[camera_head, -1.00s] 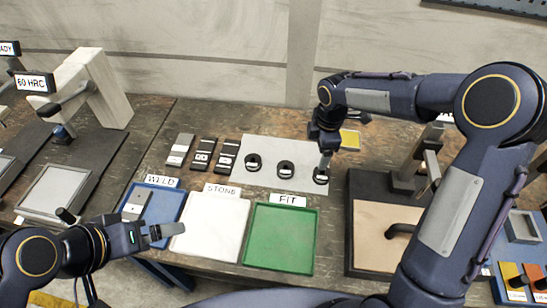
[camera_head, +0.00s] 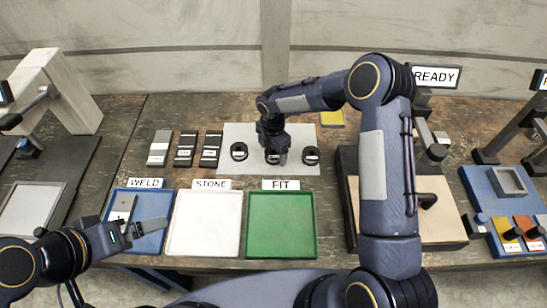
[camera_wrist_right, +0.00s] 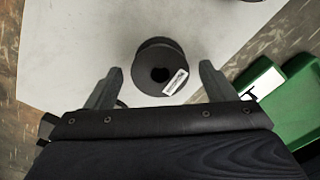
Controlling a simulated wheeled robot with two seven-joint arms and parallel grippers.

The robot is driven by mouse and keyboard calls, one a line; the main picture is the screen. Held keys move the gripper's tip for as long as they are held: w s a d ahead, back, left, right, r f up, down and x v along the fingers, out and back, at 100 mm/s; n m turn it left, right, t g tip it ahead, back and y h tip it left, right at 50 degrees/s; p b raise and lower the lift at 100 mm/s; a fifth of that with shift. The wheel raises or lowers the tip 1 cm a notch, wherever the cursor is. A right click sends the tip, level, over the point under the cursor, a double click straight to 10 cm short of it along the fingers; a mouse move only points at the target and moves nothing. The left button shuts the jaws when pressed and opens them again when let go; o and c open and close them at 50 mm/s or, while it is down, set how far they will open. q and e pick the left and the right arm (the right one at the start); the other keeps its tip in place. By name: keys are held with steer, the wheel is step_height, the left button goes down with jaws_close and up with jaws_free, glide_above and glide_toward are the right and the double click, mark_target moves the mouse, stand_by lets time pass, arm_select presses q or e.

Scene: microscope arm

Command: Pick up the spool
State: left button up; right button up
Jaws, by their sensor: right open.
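Three black spools with white labels stand in a row on a pale sheet: a left spool (camera_head: 239,151), a middle spool (camera_head: 272,158) and a right spool (camera_head: 311,155). My right gripper (camera_head: 277,158) points down at the middle spool and partly hides it. In the right wrist view, a spool (camera_wrist_right: 160,66) with a dark centre hole lies ahead of and between the two open fingers (camera_wrist_right: 160,80), with a gap on each side. My left gripper (camera_head: 145,228) is low at the left, over the blue tray's front; its jaw opening is unclear.
The pale sheet (camera_head: 235,132) lies behind the blue (camera_head: 155,205), white (camera_head: 204,225) and green (camera_head: 282,225) trays. Several dark and grey blocks (camera_head: 185,150) stand left of the sheet. A wooden-topped fixture (camera_head: 440,225) stands right, behind my right arm.

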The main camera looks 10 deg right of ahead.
steer(key=shift+f, duration=0.4)
steer(key=shift+r, duration=0.1)
steer(key=c, duration=1.1)
steer(key=shift+r, duration=0.1)
steer(key=shift+c, duration=0.2)
